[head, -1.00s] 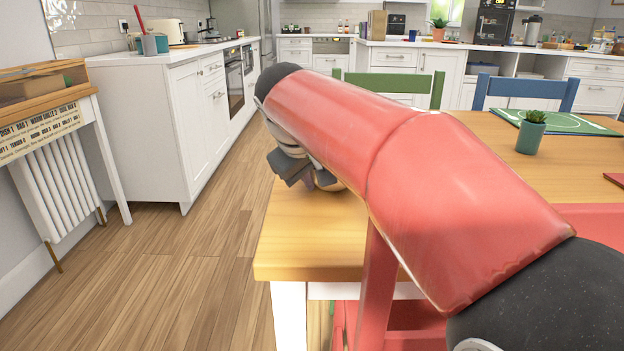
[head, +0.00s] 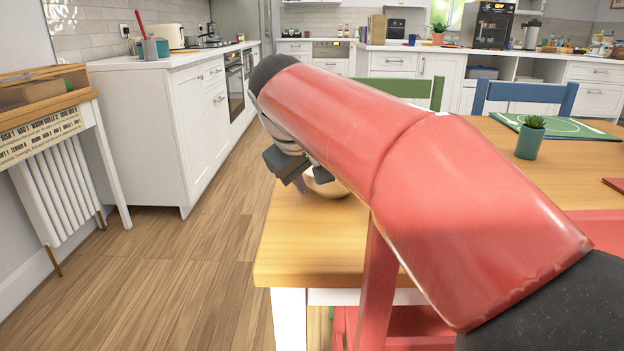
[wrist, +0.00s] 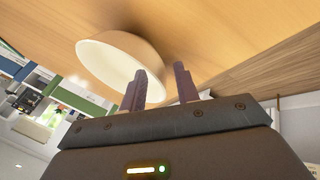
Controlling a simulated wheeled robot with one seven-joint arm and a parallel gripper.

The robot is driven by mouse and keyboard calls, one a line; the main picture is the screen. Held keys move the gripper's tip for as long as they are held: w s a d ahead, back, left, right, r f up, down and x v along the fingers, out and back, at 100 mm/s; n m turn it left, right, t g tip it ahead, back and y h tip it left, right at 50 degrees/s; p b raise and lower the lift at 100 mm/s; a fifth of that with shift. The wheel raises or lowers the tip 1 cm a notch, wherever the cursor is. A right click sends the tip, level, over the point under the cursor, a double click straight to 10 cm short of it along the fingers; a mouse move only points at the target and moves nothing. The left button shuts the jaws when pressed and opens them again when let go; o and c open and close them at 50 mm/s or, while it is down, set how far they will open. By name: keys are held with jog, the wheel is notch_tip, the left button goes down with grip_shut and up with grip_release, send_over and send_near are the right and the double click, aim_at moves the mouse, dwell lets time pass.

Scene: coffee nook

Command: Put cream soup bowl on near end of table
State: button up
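The cream soup bowl (head: 328,187) rests on the near left end of the wooden table (head: 305,245), partly hidden behind my red arm. In the wrist view the bowl (wrist: 95,62) shows whole apart from a small part behind one finger. My gripper (wrist: 161,68) is open, its two dark fingers apart with nothing held between them. One finger overlaps the bowl's side in that view; I cannot tell whether it touches. In the head view my gripper (head: 302,183) is just left of the bowl, at the table's left edge.
A green potted plant (head: 530,137) and a green board (head: 570,128) are farther right on the table. A green chair (head: 400,88) and a blue chair (head: 525,92) stand behind it. Wooden floor (head: 190,270) is open to the left.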

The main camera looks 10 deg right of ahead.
jog(key=p+v, duration=0.1)
jog(key=v, duration=0.8)
jog(key=shift+s+r+p, duration=0.2)
jog(key=shift+r+p, duration=0.1)
jog(key=shift+a, duration=0.2)
